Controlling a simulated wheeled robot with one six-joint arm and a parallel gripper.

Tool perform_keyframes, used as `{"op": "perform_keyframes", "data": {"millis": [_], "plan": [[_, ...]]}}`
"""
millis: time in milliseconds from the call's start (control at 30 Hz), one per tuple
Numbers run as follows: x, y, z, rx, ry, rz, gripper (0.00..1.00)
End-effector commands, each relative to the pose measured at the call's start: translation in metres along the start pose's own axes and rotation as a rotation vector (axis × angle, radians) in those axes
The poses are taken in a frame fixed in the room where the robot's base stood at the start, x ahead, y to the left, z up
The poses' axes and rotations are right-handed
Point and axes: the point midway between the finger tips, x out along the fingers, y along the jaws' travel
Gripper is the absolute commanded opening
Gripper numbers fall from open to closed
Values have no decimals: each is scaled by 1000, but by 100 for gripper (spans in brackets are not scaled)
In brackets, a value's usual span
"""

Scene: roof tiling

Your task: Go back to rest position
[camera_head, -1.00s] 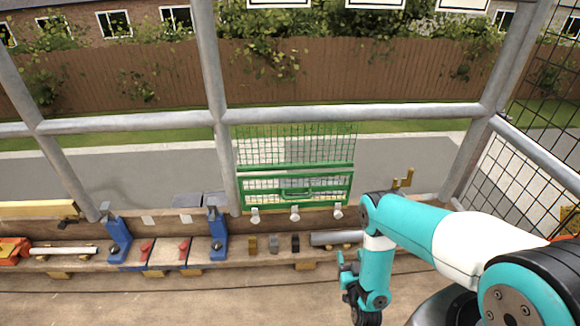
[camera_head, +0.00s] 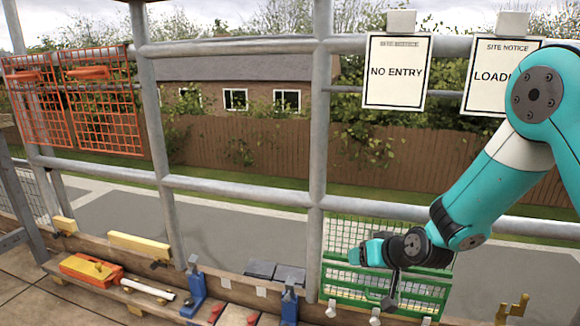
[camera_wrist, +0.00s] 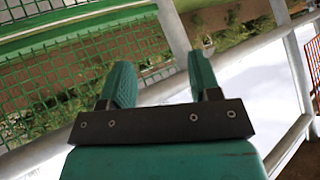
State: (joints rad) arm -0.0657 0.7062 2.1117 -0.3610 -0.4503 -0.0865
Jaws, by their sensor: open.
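My arm comes in from the right in the head view, raised in front of the railing. My gripper (camera_head: 366,252) is in front of the green mesh panel (camera_head: 440,290), which hangs at the rail. In the wrist view my gripper (camera_wrist: 160,62) has its two teal fingers well apart, with nothing between them. Beyond the fingers the wrist view shows the green mesh (camera_wrist: 60,65) and a grey metal rail (camera_wrist: 258,40). I cannot tell from the head view how far the gripper is from the panel.
Grey scaffold poles (camera_head: 318,130) and rails surround the deck. Notice signs (camera_head: 397,72) hang at the upper right. Orange mesh panels (camera_head: 105,110) hang on the left. An orange tool (camera_head: 90,268), blue clamps (camera_head: 195,290) and a yellow block (camera_head: 140,245) line the low shelf.

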Motion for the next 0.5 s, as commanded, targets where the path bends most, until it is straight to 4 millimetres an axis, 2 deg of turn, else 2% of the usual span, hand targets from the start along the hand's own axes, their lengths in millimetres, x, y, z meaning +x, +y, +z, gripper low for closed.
{"op": "perform_keyframes", "data": {"millis": [33, 167, 200, 300, 500], "plan": [[-25, -24, -6, -21, -44, -33, 57], [-91, -75, 1, -74, -197, -106, 57], [-113, -89, 7, -94, -246, -126, 57], [-166, -116, 27, -146, -361, -164, 57], [-248, -144, 69, -238, -538, -201, 57]]}}
